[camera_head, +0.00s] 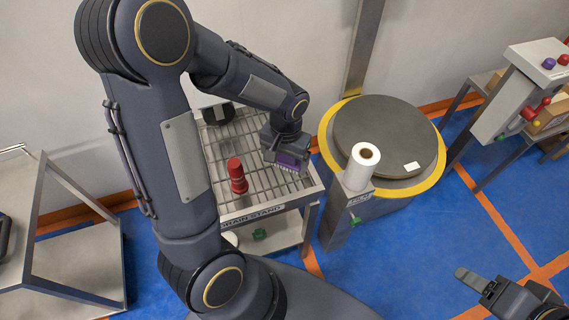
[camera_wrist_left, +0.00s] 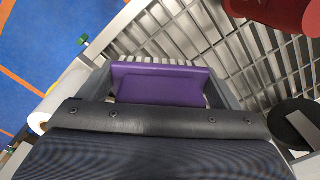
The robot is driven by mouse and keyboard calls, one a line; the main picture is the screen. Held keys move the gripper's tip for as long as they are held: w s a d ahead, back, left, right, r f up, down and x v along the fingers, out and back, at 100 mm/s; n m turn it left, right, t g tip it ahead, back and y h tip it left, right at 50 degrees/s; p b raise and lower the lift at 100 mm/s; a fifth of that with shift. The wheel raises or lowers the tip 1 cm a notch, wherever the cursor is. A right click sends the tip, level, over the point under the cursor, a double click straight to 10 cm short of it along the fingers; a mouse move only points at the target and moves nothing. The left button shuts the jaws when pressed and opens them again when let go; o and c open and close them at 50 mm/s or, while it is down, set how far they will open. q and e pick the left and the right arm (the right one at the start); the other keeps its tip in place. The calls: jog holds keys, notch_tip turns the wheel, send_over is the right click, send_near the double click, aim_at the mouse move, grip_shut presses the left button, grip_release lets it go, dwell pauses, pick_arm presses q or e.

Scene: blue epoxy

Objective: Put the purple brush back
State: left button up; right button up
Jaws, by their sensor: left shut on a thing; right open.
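The purple brush (camera_head: 291,160) has a purple block with pale bristles below it. My left gripper (camera_head: 284,157) is shut on it, over the right part of the grid-topped drain stand (camera_head: 262,211). In the left wrist view the purple block (camera_wrist_left: 160,84) sits between the two grey fingers (camera_wrist_left: 160,90), with the stand's slats (camera_wrist_left: 185,38) behind it. I cannot tell whether the bristles touch the slats. My right gripper (camera_head: 474,281) is at the lower right over the blue floor, open and empty, and only partly visible.
A red object (camera_head: 237,176) stands on the grid left of the brush, and a black round object (camera_head: 217,113) lies at its back. Right of the stand are a white roll (camera_head: 361,168) on a post and a round yellow-rimmed platform (camera_head: 440,163).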

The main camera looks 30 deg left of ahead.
aim_at(285, 164)
pick_arm(q)
jog(key=shift+w+a+f, duration=0.25)
jog(key=shift+w+f, duration=0.1)
jog(key=shift+f, duration=0.2)
jog(key=shift+w+a+f, duration=0.2)
jog(key=shift+w+f, duration=0.15)
jog(key=shift+f, duration=0.15)
jog(key=shift+w+a+f, duration=0.1)
jog(key=shift+w+f, duration=0.05)
jog(key=shift+f, duration=0.75)
jog(key=shift+w+f, duration=0.1)
jog(key=shift+f, duration=0.8)
